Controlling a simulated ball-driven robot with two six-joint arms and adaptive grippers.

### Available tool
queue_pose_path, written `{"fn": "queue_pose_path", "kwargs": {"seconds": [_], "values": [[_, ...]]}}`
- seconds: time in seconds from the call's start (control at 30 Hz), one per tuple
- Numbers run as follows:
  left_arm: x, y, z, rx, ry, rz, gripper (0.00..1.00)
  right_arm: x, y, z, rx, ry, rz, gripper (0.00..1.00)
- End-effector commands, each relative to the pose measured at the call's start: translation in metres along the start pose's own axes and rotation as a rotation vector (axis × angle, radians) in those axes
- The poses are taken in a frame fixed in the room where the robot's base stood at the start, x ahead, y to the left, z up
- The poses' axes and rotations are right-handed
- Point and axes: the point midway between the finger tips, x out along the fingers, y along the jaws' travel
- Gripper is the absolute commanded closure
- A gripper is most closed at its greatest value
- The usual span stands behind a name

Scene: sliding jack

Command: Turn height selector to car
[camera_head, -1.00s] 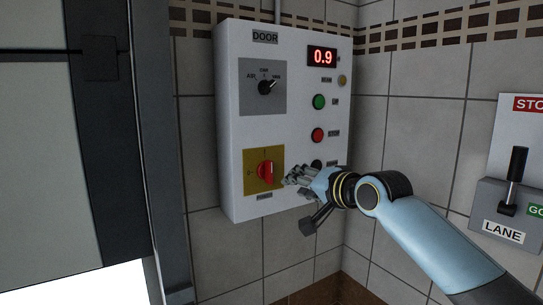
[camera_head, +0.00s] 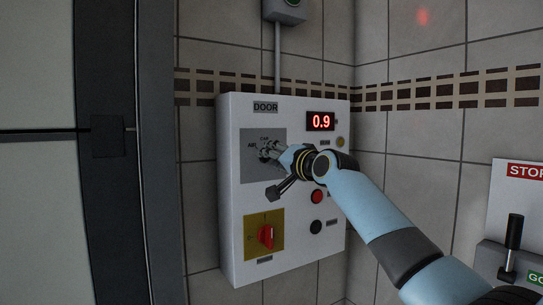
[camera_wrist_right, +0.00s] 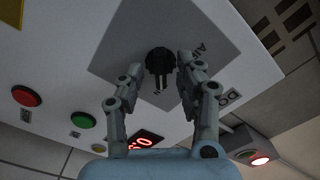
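The height selector is a black knob on a grey square plate (camera_head: 250,172) on the white DOOR panel (camera_head: 232,232). In the right wrist view the knob (camera_wrist_right: 158,60) shows between the two fingers of my right gripper (camera_wrist_right: 159,66). The fingers are open, one on each side, with small visible gaps to the knob. In the head view my right gripper (camera_head: 268,151) is in front of the plate and hides most of the knob and some labels. The CAR label (camera_head: 264,138) is partly readable above it. My left gripper is not in view.
A red rotary switch (camera_head: 266,236) on a yellow plate sits below. A red button (camera_head: 317,196) and a black button (camera_head: 316,227) are on the panel's right side. A LANE lever (camera_head: 513,234) stands at the right.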

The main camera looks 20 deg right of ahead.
Motion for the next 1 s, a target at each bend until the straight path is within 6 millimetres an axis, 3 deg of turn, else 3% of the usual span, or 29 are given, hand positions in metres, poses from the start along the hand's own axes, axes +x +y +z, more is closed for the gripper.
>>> {"fn": "queue_pose_path", "kwargs": {"seconds": [0.37, 0.67, 1.0], "values": [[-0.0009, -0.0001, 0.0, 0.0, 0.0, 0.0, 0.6, 0.0086, 0.0002, 0.0002, 0.0, 0.0, 0.0, 0.64], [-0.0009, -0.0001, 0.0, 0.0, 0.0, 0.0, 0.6, 0.0084, 0.0003, 0.0002, -0.001, 0.0, 0.0, 1.0], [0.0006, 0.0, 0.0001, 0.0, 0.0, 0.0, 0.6, 0.0084, 0.0008, 0.0005, -0.014, 0.0, 0.001, 1.0]]}}
